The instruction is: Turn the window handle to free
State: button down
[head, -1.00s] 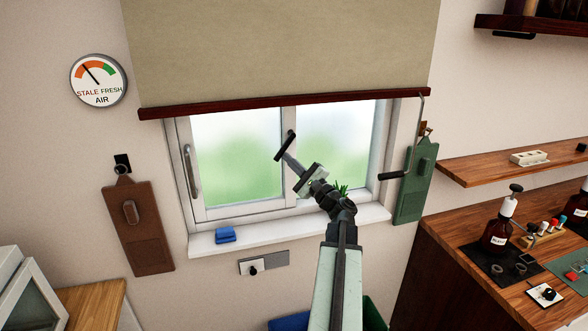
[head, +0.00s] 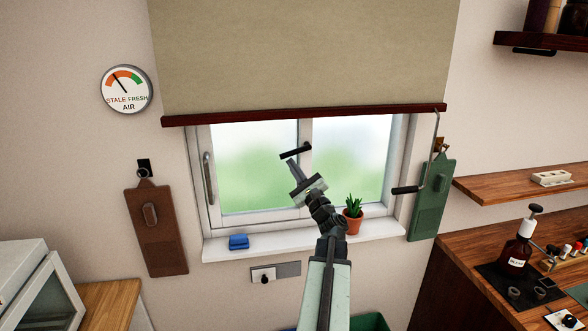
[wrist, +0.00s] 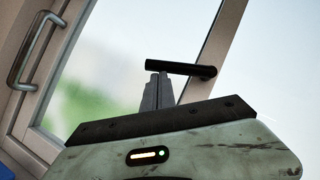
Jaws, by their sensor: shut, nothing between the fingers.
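The black window handle (head: 296,151) sits on the middle upright of the window frame. It points left and lies almost level in the head view, with its free end slightly lower. It also shows in the wrist view (wrist: 175,67), running left from its pivot on the frame. My gripper (head: 291,163) is shut and empty. Its fingertips are just below the handle's free part, and in the wrist view the fingertips (wrist: 158,76) meet its lower edge; contact looks likely. The window (head: 250,165) looks closed, with a silver pull (head: 209,178) on its left side.
A potted plant (head: 353,222) and a blue cloth or sponge (head: 238,241) stand on the sill (head: 300,243). A blind (head: 300,55) hangs above, with a crank (head: 407,189) at right. The air gauge (head: 127,89) needle is on the stale side.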

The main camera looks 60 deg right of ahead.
jog(key=shift+w+a+r+p, duration=0.25)
jog(key=shift+r+p, duration=0.15)
jog(key=shift+r, duration=0.1)
jog(key=shift+w+a+r+p, duration=0.15)
jog(key=shift+a+r+p, duration=0.05)
jog(key=shift+r+p, duration=0.2)
jog(key=shift+r, duration=0.1)
